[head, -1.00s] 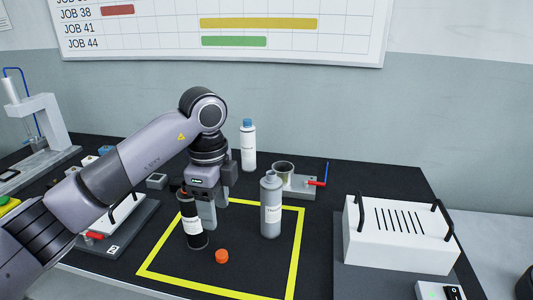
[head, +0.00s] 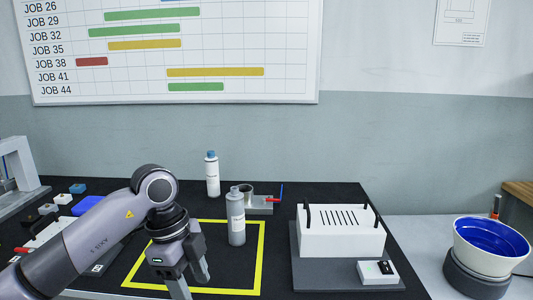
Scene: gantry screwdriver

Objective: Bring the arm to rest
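My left arm comes in from the lower left. Its gripper (head: 193,286) points down over the yellow-outlined square (head: 262,258), near the front of the bench. Its two fingers are apart with nothing visible between them. A grey bottle (head: 237,222) stands upright inside the square, to the right of the gripper and apart from it. The dark bottle and orange cap are not visible now; my arm and gripper cover that part of the square. My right gripper is not in view.
A white bottle (head: 212,175) and a metal cup fixture with a red handle (head: 258,204) stand behind the square. A white slotted box (head: 341,231) with black handles is to the right, with a switch box (head: 377,272) before it. A blue-lined bowl (head: 490,247) is far right.

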